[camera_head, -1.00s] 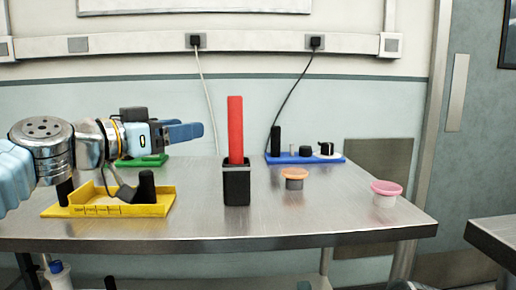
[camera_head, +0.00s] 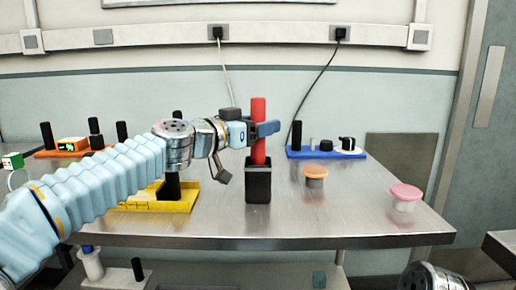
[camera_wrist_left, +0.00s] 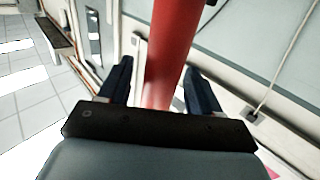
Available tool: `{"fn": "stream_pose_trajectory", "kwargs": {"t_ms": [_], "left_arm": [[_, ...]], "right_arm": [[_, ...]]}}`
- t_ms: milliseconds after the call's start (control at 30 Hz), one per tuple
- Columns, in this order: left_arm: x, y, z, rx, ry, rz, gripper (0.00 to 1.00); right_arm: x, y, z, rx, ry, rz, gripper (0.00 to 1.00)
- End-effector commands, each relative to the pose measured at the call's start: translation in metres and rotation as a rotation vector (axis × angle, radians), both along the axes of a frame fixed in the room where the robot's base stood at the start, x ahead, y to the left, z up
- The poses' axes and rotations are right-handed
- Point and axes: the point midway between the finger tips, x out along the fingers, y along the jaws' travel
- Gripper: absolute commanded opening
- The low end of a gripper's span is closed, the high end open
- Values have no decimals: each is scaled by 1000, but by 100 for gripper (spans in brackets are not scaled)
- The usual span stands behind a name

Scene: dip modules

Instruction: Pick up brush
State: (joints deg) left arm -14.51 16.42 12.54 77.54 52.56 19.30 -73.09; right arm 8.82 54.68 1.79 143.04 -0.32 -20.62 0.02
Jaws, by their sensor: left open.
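The brush (camera_head: 258,107) stands upright with its red handle up and its lower end hidden inside a black square holder (camera_head: 258,185) on the metal table. My left gripper (camera_head: 266,129) is at the upper part of the handle, with its blue fingers level. In the left wrist view the red handle (camera_wrist_left: 170,45) passes between the two dark fingers of my left gripper (camera_wrist_left: 158,64). The fingers are apart, and a gap shows on the right side of the handle. My right gripper is not seen.
A yellow tray (camera_head: 130,205) lies under my left arm. A blue module (camera_head: 300,153) with black parts stands behind on the right. An orange-lidded cup (camera_head: 315,172) and a pink-lidded cup (camera_head: 405,192) stand on the right.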

Motion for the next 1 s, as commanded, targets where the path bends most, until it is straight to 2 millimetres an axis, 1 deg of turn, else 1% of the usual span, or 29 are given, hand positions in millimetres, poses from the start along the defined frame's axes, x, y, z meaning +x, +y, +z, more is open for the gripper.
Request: {"fn": "stream_pose_trajectory", "kwargs": {"t_ms": [167,267,300,533,833,933,1000], "left_arm": [[0,0,-1,0,0,0,64],[0,0,0,0,0,0,50],[0,0,0,0,0,0,44],[0,0,0,0,0,0,9],[0,0,3,-1,-2,0,9],[0,0,11,-1,-4,0,9],[-1,0,19,0,-4,-2,9]], "right_arm": [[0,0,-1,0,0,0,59],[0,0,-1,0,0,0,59],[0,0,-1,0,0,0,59],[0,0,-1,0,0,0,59],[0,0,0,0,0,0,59],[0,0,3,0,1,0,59],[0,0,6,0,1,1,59]]}}
